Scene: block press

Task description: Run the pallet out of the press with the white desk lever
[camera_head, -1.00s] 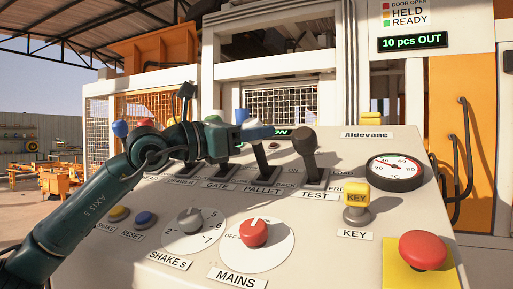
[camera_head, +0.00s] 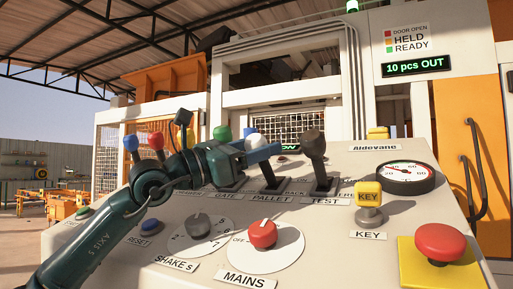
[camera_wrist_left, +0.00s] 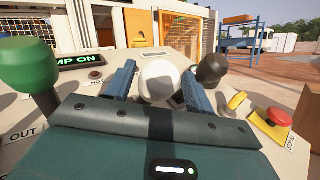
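The white lever knob (camera_head: 254,141) stands above the PALLET label on the sloping desk. It also shows in the wrist view as a white ball (camera_wrist_left: 158,80). My left gripper (camera_head: 268,152) is at this knob, with a blue finger across its lower part in the head view. In the left wrist view its two fingers (camera_wrist_left: 158,72) lie close along both sides of the ball, which fills the space between them, so it looks shut on the knob. The press opening (camera_head: 288,72) is behind. My right gripper is not in view.
A black TEST lever (camera_head: 313,147) stands close on the right. Green (camera_head: 222,133), red (camera_head: 156,141) and blue (camera_head: 131,143) knobs stand to the left. A yellow key (camera_head: 369,194) and red button (camera_head: 438,242) are at the right. A display (camera_head: 414,69) reads "10 pcs OUT".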

